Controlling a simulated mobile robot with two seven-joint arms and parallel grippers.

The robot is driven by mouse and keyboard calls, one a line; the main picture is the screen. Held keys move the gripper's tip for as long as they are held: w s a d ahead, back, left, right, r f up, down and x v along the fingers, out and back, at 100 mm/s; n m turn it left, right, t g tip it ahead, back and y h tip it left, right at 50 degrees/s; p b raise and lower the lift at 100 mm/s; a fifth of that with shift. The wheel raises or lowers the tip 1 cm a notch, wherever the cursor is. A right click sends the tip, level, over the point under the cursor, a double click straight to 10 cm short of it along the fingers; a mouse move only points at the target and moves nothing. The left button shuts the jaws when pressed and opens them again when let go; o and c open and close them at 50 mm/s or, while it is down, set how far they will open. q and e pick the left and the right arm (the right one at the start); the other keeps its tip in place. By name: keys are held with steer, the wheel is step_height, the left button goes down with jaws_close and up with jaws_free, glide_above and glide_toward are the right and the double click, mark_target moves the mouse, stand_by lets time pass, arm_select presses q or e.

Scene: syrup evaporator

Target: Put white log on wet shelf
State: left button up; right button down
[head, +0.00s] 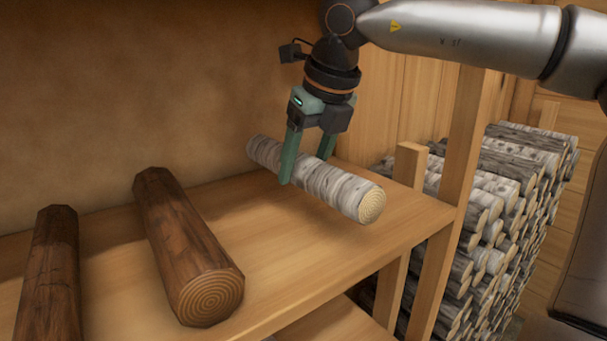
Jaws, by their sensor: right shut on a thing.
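The white log (335,187) has pale, grey-flecked birch-like bark and a light cut end facing the front right. My right gripper (306,172) comes from above and is shut on the log around its middle, a finger on each side. The log is over the right part of a wooden shelf (290,255). I cannot tell for sure whether it touches the board. The shelf surface shows no clear wetness, and no label is visible. My left gripper is not in view.
Two brown logs, one (185,245) near the middle and one (50,275) at the left, lie on the same shelf. A wooden post (462,160) stands at the shelf's right end. Beyond it is a tall stack of white logs (500,200). A wall closes the back.

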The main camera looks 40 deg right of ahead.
mark_target(374, 194)
steer(key=shift+w+f, duration=0.15)
steer(key=shift+f, duration=1.55)
steer(key=shift+c, duration=0.3)
jaws_free()
steer(key=shift+f, duration=0.15)
steer(key=shift+r, duration=0.25)
steer(key=shift+s+r, duration=0.2)
steer(key=shift+r, duration=0.15)
steer(key=v, duration=0.3)
steer(key=shift+s+r, duration=0.1)
steer(key=shift+r, duration=0.15)
steer(key=s+b, duration=0.1)
steer(key=s, duration=0.3)
steer(key=s+a+b, duration=0.1)
steer(key=s, duration=0.3)
steer(key=s+b, duration=0.2)
steer(key=s, duration=0.2)
steer(key=shift+s+a+r, duration=0.15)
steer(key=shift+a, duration=0.1)
